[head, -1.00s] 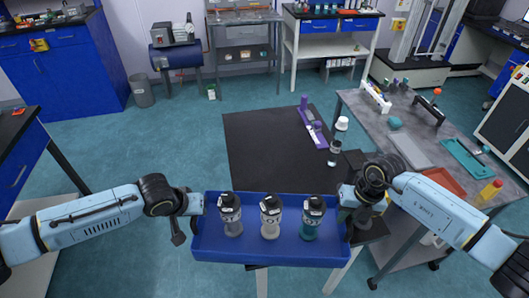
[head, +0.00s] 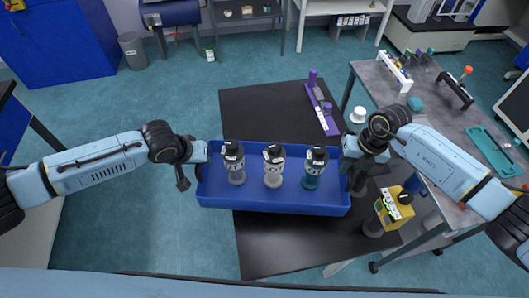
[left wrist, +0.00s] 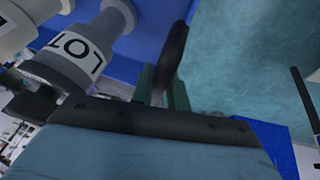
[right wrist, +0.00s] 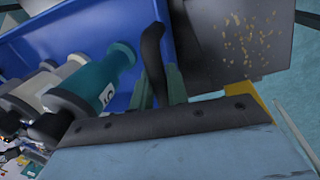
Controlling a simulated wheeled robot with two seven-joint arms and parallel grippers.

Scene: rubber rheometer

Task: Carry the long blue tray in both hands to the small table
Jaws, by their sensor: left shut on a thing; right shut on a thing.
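The long blue tray (head: 270,204) is level over the middle of the black-topped small table (head: 275,250); I cannot tell whether its underside touches the top. Three dark-capped bottles stand upright in it: two whitish ones, left (head: 236,176) and middle (head: 273,178), and a teal one (head: 313,180) at right. My left gripper (head: 198,160) is shut on the tray's left end wall. My right gripper (head: 350,163) is shut on its right end wall. Both wrist views show the tray close up, in the left one (left wrist: 130,45) and the right one (right wrist: 130,18).
A purple rack (head: 322,108) lies at the table's back right, with a white-topped item (head: 358,115) by it. A yellow device (head: 390,208) stands at the right. A grey bench (head: 440,130) with racks is close on the right. The tabletop in front of the tray is clear.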

